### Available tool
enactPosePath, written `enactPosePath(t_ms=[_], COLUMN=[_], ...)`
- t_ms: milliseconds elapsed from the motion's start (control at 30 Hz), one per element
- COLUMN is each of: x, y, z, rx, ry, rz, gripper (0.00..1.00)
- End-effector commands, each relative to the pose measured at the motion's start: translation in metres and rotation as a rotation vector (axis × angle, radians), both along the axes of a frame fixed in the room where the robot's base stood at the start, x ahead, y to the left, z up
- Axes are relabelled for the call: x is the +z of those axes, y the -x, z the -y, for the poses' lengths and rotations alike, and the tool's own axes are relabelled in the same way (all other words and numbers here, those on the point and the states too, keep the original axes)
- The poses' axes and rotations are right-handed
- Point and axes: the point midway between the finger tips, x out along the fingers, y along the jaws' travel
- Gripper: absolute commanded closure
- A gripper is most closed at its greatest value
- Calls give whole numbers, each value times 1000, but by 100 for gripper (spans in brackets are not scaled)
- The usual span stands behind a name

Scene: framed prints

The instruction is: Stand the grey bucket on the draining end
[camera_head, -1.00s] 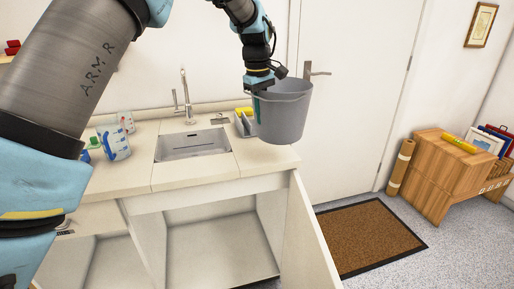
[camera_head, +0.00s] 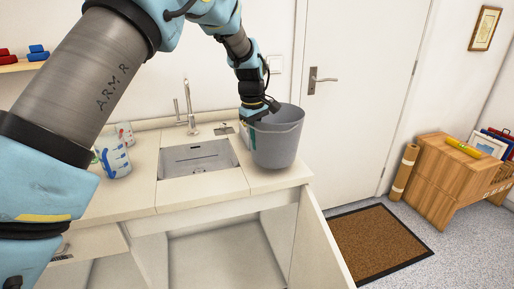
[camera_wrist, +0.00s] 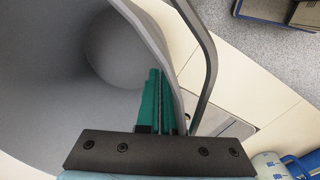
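The grey bucket (camera_head: 278,142) is upright over the worktop's right end, right of the sink, in the head view. Its base is at or just above the surface; I cannot tell if it touches. My gripper (camera_head: 250,128) is at the bucket's left rim, shut on its wall. In the wrist view the green fingers (camera_wrist: 160,85) point down along the wall of the bucket (camera_wrist: 70,70), and the dark handle (camera_wrist: 207,60) hangs outside the rim. The draining end (camera_head: 262,179) is a pale worktop, partly hidden by the bucket.
The sink (camera_head: 198,160) and tap (camera_head: 187,108) are left of the bucket. Patterned mugs (camera_head: 113,158) stand farther left. An open cupboard door (camera_head: 322,240) juts out below the worktop. A brown doormat (camera_head: 378,240) and wooden chest (camera_head: 440,178) are to the right.

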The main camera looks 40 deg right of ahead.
Motion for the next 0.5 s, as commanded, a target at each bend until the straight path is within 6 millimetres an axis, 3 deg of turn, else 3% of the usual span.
enactPosePath(t_ms=[200, 500], x=[-27, -30], y=[0, 0], z=[0, 0], rx=[2, 1], ry=[-1, 0], rz=[-1, 0], gripper=[100, 100])
